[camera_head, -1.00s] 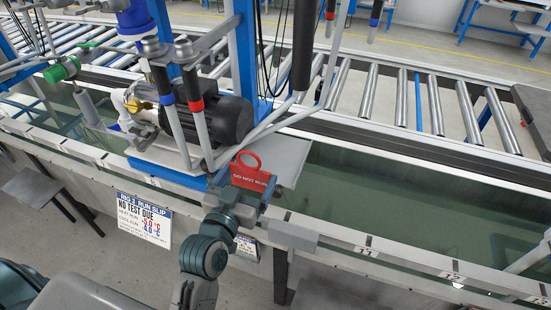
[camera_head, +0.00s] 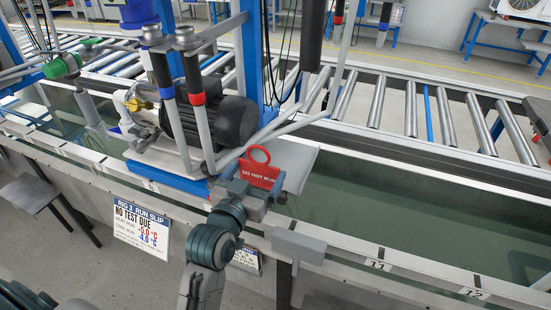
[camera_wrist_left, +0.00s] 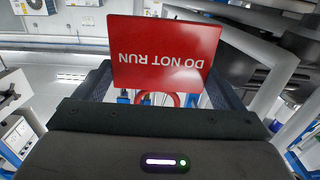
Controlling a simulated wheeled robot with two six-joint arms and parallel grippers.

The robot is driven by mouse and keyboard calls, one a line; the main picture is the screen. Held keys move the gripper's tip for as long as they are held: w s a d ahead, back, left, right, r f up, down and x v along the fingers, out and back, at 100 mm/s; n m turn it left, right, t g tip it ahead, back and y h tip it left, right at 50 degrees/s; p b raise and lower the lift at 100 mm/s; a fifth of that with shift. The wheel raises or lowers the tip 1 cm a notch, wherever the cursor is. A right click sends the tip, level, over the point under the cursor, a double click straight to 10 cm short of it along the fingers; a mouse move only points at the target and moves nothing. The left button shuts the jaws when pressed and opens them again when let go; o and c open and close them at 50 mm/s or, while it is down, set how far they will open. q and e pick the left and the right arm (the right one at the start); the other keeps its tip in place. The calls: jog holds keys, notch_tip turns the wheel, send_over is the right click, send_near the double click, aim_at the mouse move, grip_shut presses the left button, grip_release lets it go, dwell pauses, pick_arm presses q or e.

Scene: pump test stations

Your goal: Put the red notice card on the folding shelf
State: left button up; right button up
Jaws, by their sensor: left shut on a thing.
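The red notice card (camera_head: 262,172) reads DO NOT RUN and has a ring-shaped handle on top. My left gripper (camera_head: 252,188) is shut on it and holds it upright at the tank's near edge, right of the pump's base. In the left wrist view the card (camera_wrist_left: 164,52) appears upside down between the fingers, its red ring partly hidden below it. A flat light-grey plate (camera_head: 299,158), which looks like the folding shelf, lies just behind and right of the card. The card overlaps it in the picture; I cannot tell whether they touch. My right gripper is not in view.
A black pump motor (camera_head: 222,122) stands close behind the card, with upright pipes and a slanting grey tube beside it. Open water (camera_head: 410,215) lies to the right. A white run slip (camera_head: 142,226) hangs on the tank front. A roller conveyor (camera_head: 410,110) runs behind.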

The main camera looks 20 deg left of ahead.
pick_arm(q)
jog(key=w, duration=0.4)
jog(key=w+f, duration=0.1)
jog(key=w, duration=0.7)
jog(key=shift+w+a+f, duration=0.15)
jog(key=shift+w+a, duration=0.1)
notch_tip(320, 180, down, 3)
jog(key=shift+r, duration=0.1)
jog(key=shift+f, duration=0.45)
jog(key=o, duration=0.7)
